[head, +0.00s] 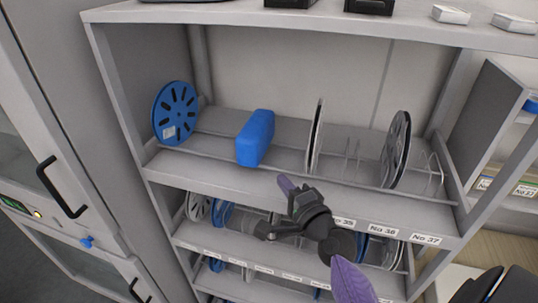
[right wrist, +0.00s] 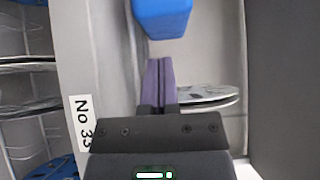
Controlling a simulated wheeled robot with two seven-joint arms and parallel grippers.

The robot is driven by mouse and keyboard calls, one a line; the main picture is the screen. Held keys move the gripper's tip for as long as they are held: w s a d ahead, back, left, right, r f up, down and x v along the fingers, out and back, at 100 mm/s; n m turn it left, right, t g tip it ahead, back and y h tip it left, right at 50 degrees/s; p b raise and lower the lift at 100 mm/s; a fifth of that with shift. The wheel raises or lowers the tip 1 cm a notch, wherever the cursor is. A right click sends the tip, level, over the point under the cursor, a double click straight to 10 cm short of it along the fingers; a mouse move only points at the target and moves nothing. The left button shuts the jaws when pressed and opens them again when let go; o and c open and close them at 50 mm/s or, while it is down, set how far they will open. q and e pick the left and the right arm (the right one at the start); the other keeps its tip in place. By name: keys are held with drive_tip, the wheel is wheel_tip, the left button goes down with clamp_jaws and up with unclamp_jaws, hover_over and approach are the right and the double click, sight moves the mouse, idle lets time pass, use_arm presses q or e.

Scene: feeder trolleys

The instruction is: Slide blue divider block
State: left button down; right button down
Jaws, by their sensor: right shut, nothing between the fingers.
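The blue divider block (head: 255,138) stands on the upper trolley shelf (head: 215,160), between a blue reel on its left and a thin upright disc on its right. My right gripper (head: 284,184) is in front of the shelf edge, below and to the right of the block. In the right wrist view the block (right wrist: 162,16) shows at the top, just beyond the tips of my right gripper (right wrist: 158,62). The fingers are shut together and empty, with a small gap seen between them and the block. My left gripper is not in view.
A blue reel (head: 175,113) leans at the shelf's left end. A thin disc (head: 315,135) and a dark-rimmed reel (head: 396,150) stand to the right, with wire dividers (head: 352,155) between. Below my arm is a lower shelf with more reels. A grey cabinet (head: 50,150) stands at left.

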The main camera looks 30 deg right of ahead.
sight(260, 155)
drive_tip(key=w, duration=0.7)
drive_tip(key=shift+w+d, duration=0.3)
drive_tip(key=shift+w, duration=0.1)
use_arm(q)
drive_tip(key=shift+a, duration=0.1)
use_arm(e)
drive_tip(key=shift+a, duration=0.1)
